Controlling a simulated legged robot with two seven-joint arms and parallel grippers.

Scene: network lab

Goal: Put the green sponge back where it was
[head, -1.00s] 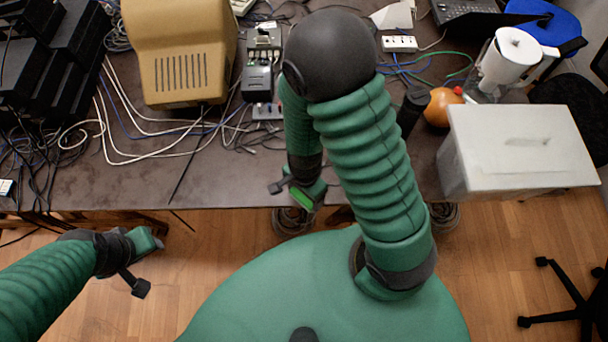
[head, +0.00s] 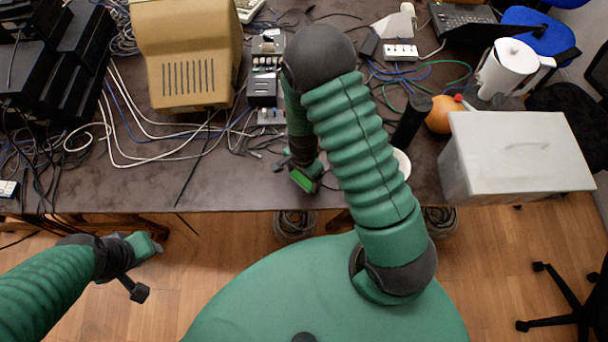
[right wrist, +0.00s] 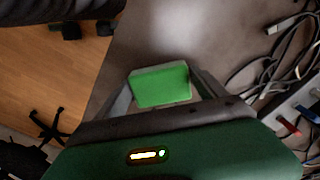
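The green sponge (head: 302,180) is a small bright green block near the front edge of the table, partly hidden by my right arm. In the right wrist view the sponge (right wrist: 162,84) sits between the two fingers of my right gripper (right wrist: 162,92), with a finger against each side. The right gripper also shows in the head view (head: 298,175), shut on the sponge over the table's front strip. I cannot tell whether the sponge touches the table. My left gripper (head: 150,267) is open and empty, low at the left, off the table over the floor.
The brown table (head: 240,190) is bare along its front strip. Cables, a beige monitor (head: 187,60) and a grey device (head: 262,90) lie behind. Right of my arm are a white round dish (head: 403,163), a black cylinder (head: 410,120), an orange ball (head: 439,115) and a grey box (head: 515,160).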

